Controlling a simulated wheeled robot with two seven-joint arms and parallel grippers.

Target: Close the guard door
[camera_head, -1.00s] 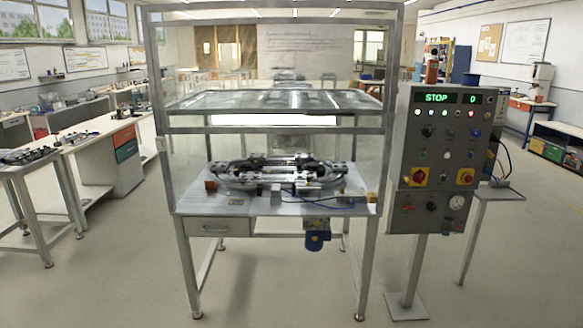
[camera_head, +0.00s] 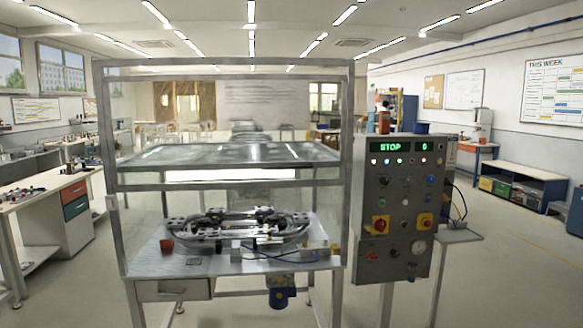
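The guard door appears to be the clear panel in a grey metal frame at the front of the machine enclosure; its lower bar (camera_head: 230,186) runs across the front at mid height. The front below this bar looks open. The ring track (camera_head: 238,230) lies on the machine table inside, a dark and silver oval with several carriers on it. Neither of my grippers is in view.
The control panel (camera_head: 398,210) stands just right of the enclosure, with a green STOP display and red and yellow switches. A white workbench (camera_head: 40,195) is at the left. A low shelf (camera_head: 520,188) stands along the right wall. The floor at the right is open.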

